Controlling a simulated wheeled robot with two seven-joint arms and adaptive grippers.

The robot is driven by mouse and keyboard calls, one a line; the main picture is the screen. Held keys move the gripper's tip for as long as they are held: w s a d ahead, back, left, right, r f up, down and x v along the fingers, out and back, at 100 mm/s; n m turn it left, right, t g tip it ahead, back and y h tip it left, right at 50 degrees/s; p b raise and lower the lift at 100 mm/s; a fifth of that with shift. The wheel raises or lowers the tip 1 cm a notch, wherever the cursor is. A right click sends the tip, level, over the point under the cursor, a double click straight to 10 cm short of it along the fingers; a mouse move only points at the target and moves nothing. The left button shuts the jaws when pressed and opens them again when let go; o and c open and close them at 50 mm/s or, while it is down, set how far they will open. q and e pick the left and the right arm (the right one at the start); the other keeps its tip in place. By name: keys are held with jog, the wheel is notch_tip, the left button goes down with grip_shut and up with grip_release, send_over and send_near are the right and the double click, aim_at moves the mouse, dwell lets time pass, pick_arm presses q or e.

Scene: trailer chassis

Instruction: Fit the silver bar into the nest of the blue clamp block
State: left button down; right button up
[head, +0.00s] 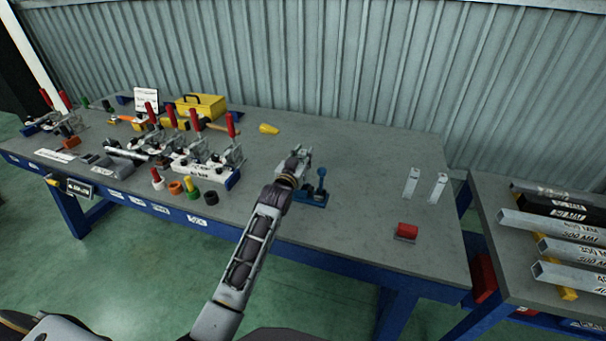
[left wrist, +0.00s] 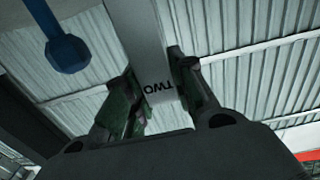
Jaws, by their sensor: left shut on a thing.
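The blue clamp block (head: 314,201) sits on the grey table, with its blue upright lever on its right side. My left gripper (head: 299,160) is over the block's far left part and hides some of it. In the left wrist view my left gripper (left wrist: 157,78) is shut on the silver bar (left wrist: 148,38), a pale bar marked "TWO", between its two fingers. A blue knob (left wrist: 68,52), which looks like the clamp's lever end, shows left of the bar. The nest is hidden in the head view, so I cannot tell whether the bar touches it. My right gripper is not in view.
Clamps with red handles (head: 231,125) and several coloured cups crowd the left. A side rack (head: 545,220) holds long tubes. The table around the blue block is clear.

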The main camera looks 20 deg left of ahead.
pick_arm(q)
notch_tip(320, 180, down, 2)
jog(key=shift+f, duration=2.15)
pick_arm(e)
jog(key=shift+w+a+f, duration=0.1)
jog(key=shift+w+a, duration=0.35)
